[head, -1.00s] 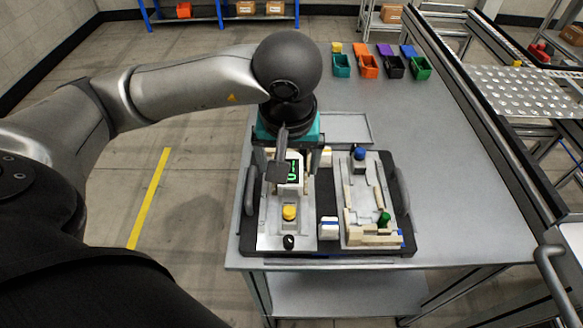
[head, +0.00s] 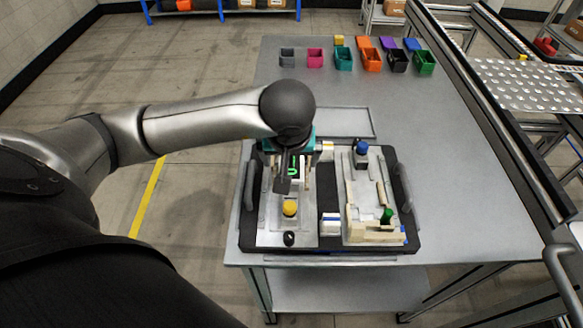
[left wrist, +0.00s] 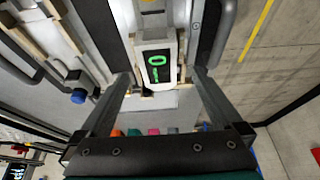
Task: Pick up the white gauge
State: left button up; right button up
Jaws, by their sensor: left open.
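The white gauge (head: 295,170) has a dark screen with green digits. It stands on the left fixture plate of the dark pallet (head: 330,248), partly hidden by my gripper in the head view. In the left wrist view, the gauge (left wrist: 166,62) shows between my two fingers, its screen facing the camera. My left gripper (left wrist: 160,76) is open, with a finger on each side of the gauge and visible gaps. In the head view my left gripper (head: 296,178) is low over the fixture. My right gripper is not in view.
A yellow knob (head: 290,208) and a black knob (head: 289,239) are on the same plate. The right fixture carries a blue knob (head: 362,147) and a green peg (head: 386,215). Pallet handles (head: 404,188) stand at both sides. Small coloured bins (head: 371,61) line the table's back; the table's right is clear.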

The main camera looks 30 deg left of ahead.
aim_at(292, 166)
pick_arm(q)
jog(key=x, duration=0.3)
jog(key=shift+w+f, duration=0.15)
jog(key=shift+f, duration=0.25)
grip_shut()
dwell(0.5)
